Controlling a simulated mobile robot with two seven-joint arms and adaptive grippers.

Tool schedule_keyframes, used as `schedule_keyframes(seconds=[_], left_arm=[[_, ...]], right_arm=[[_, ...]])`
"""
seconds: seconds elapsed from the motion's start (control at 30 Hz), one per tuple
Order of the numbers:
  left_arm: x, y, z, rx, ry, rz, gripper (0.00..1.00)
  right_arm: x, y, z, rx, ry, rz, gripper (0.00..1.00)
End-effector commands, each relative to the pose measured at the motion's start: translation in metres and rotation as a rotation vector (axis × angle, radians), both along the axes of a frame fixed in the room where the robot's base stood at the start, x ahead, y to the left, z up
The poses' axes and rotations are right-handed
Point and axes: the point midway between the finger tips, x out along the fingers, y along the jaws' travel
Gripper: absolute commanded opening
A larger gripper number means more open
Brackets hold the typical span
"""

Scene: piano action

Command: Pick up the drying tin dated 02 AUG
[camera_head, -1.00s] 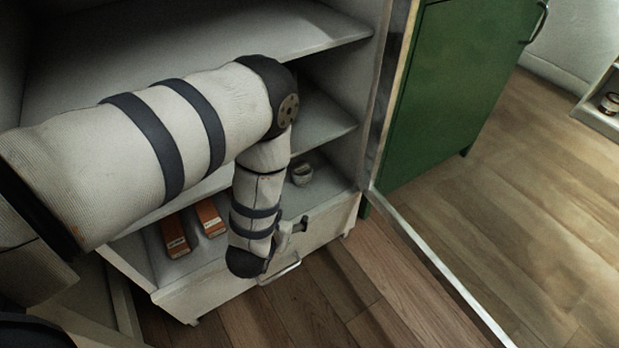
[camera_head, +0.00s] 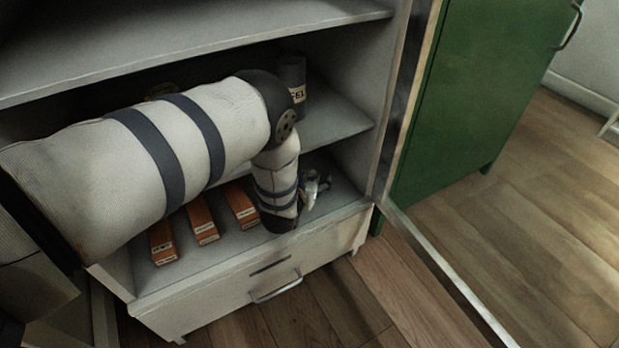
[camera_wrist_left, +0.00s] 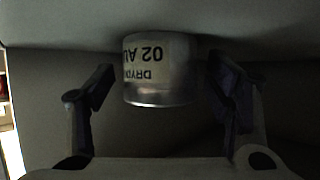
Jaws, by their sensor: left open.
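The drying tin (camera_wrist_left: 160,72) is a small metal tin with a pale label. The label reads upside down in the left wrist view, "DRYIN" and "02 AU", its end cut off. My left gripper (camera_wrist_left: 163,78) is open, with one finger on each side of the tin and a gap on both sides. In the head view my left gripper (camera_head: 316,187) is low in the cabinet, at the right end of the bottom shelf (camera_head: 215,252). There the tin is largely hidden by it and cannot be told apart clearly. My right gripper is in neither view.
Three orange boxes (camera_head: 203,220) lie on the bottom shelf left of my forearm. A dark labelled tin (camera_head: 292,78) stands on the shelf above. The right cabinet wall (camera_head: 383,100) is close to my gripper. A drawer handle (camera_head: 277,290) sticks out below.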

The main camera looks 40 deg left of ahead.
Motion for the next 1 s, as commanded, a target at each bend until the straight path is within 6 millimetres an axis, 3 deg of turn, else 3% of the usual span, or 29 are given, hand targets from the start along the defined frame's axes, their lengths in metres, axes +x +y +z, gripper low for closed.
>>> schedule_keyframes(seconds=[0.07,0.1,0.33,0.67,0.93,1.0], left_arm=[[0.0,0.0,0.001,0.0,-0.001,0.0,0.73],[0.0,0.0,0.001,0.0,-0.001,0.0,0.68],[-0.001,0.0,0.001,0.0,0.0,0.0,0.18],[-0.001,0.0,0.004,-0.001,0.0,0.0,0.17],[0.0,0.0,0.042,-0.001,-0.005,0.001,0.17],[-0.012,-0.005,0.04,-0.002,0.002,0.0,0.17]], right_arm=[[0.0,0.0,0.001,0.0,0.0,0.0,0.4],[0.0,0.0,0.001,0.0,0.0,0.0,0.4],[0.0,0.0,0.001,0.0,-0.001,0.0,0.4],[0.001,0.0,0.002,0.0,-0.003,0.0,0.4],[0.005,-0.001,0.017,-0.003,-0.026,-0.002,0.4],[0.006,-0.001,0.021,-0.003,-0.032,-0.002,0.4]])
